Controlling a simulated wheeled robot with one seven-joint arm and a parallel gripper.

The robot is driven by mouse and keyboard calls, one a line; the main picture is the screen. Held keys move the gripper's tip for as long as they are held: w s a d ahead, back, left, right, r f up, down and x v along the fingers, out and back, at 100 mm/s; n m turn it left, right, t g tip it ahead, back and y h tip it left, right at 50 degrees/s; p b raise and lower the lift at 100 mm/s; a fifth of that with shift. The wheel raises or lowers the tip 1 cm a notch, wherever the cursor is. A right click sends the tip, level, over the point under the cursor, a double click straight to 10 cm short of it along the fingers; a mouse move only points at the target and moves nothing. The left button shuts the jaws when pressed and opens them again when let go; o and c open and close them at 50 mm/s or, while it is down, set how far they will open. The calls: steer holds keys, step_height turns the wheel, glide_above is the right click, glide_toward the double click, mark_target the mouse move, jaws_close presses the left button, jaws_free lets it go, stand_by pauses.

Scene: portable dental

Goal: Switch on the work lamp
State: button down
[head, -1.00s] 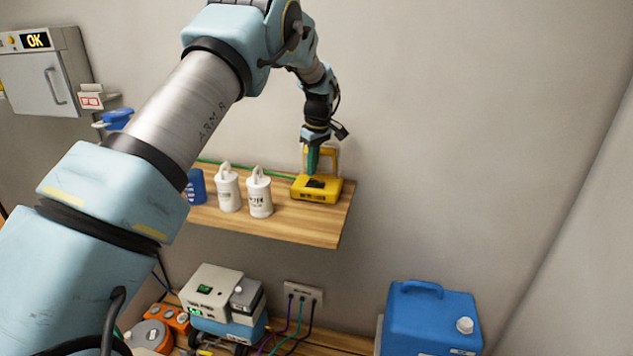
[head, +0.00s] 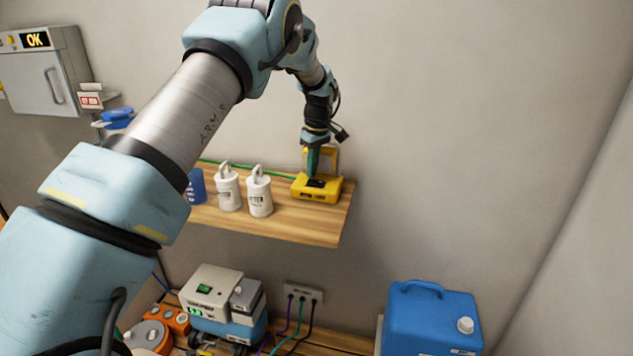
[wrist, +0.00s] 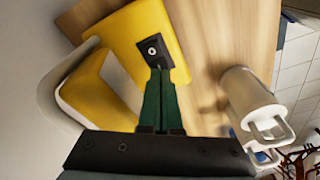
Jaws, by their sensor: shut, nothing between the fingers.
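The work lamp is a yellow unit (head: 327,193) on the right part of the wooden shelf, with a dark switch plate on top. In the wrist view the yellow lamp body (wrist: 128,30) shows its dark switch plate (wrist: 153,52) with a small round light mark. My gripper (head: 313,175) points down at the top of the lamp. In the wrist view its green fingers (wrist: 160,76) are shut together and empty, with the tips over the near edge of the switch plate. I cannot tell whether the tips touch it. No lamp light is visible.
Two white bottles (head: 259,192) with loop tops stand left of the lamp on the wooden shelf (head: 305,229). A blue cup (head: 195,186) is further left. Below are a boxy device (head: 213,292), a power strip (head: 304,293) and a blue canister (head: 432,318). The wall right of the shelf is clear.

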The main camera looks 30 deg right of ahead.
mark_target(312, 180)
steer(key=shift+f, duration=0.5)
steer(key=shift+r, duration=0.1)
steer(key=shift+r+p, duration=1.9)
steer(key=shift+r, duration=1.55)
steer(key=s+a+r+m+b, duration=0.1)
steer(key=a+r, duration=0.1)
steer(key=a, duration=1.1)
steer(key=a+r+m, duration=0.1)
steer(key=a+r, duration=0.1)
steer(key=a, duration=1.1)
steer(key=s+a+f+m+b, duration=0.1)
steer(key=s+a+m, duration=0.1)
steer(key=s+a, duration=1.6)
steer(key=shift+s+a+f+m+h, duration=0.15)
steer(key=shift+a+f+m+h, duration=0.15)
steer(key=shift+a+f+h, duration=0.1)
